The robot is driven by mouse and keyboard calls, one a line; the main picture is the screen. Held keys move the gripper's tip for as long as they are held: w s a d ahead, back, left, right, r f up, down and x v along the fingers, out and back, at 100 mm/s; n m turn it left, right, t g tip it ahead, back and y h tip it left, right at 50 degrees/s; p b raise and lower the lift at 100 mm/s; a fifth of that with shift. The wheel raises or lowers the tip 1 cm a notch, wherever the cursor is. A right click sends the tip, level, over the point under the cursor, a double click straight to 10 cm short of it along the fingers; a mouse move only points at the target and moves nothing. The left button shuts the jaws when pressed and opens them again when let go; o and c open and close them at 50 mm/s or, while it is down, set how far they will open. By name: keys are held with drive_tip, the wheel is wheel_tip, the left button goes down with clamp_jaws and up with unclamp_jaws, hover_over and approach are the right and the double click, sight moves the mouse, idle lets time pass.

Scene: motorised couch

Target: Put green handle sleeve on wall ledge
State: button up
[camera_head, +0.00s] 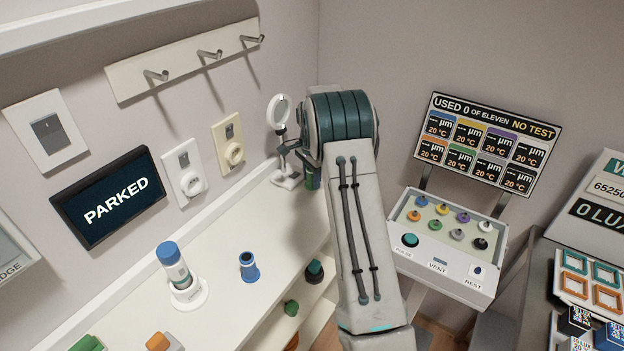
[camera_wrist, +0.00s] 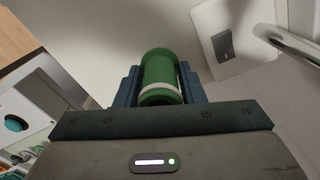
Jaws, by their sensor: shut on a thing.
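The green handle sleeve (camera_wrist: 158,75), a cylinder with a pale band, is held between the dark blue fingers of my gripper (camera_wrist: 160,84) in the wrist view. In the head view my arm hides most of the gripper. A small dark green part shows at the arm's left edge, but I cannot tell whether it is the sleeve. A white ledge (camera_head: 75,17) runs along the wall at the top left of the head view.
A hook rail (camera_head: 130,77), wall sockets and a "PARKED" screen (camera_head: 108,196) are on the left wall. A button panel (camera_head: 447,245) is on the right.

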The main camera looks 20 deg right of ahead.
drive_tip(key=shift+f, duration=1)
drive_tip(key=shift+f, duration=0.2)
drive_tip(key=o, duration=1)
drive_tip(key=shift+c, duration=0.2)
